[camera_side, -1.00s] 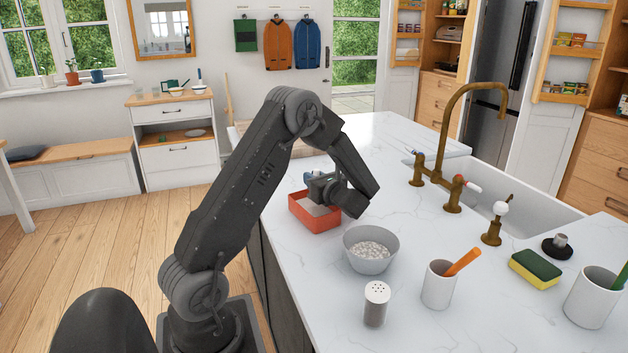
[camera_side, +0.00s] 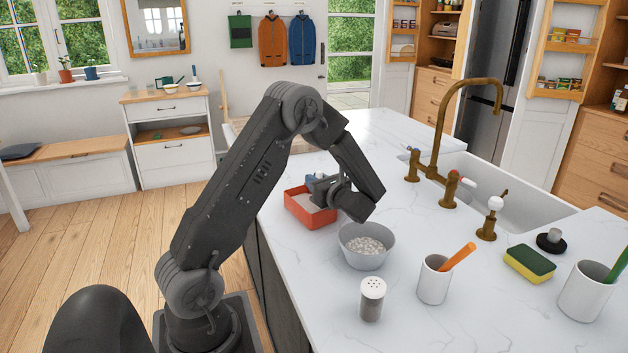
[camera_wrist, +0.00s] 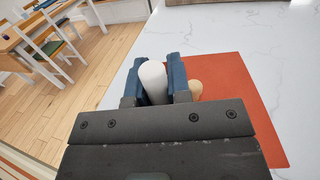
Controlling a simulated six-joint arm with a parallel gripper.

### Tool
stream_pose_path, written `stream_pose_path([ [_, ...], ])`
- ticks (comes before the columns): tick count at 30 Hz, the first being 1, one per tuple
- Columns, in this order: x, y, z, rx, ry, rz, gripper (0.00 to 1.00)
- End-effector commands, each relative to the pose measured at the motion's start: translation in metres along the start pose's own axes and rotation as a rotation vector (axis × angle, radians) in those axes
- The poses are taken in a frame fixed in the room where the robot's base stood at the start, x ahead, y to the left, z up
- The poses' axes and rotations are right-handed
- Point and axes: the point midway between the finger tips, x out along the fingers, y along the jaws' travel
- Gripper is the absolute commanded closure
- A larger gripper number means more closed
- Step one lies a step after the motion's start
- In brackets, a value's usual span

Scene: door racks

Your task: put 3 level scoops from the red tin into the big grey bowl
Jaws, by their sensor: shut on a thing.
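The red tin (camera_side: 312,218) is an open rectangular box on the white counter, with pale contents partly in view. My gripper (camera_side: 318,183) is low over the tin's far right side. In the wrist view my gripper (camera_wrist: 163,82) has its blue fingers shut on a white rounded handle (camera_wrist: 153,80). I take this to be the scoop's handle; its bowl end is hidden. The red surface (camera_wrist: 250,100) in that view appears to be the tin. The big grey bowl (camera_side: 366,258) stands just in front of and right of the tin, with white grains inside.
A small beige round thing (camera_wrist: 195,89) shows beside the fingers.

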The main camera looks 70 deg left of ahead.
Motion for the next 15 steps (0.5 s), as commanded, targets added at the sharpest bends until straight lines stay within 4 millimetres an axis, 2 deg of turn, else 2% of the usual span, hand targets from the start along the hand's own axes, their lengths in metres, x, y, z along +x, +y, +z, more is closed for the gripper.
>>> stream_pose_path([
  [8, 0.002, -0.001, 0.000, -0.001, 0.000, 0.000, 1.00],
  [15, 0.015, -0.002, 0.000, -0.001, 0.000, 0.001, 1.00],
])
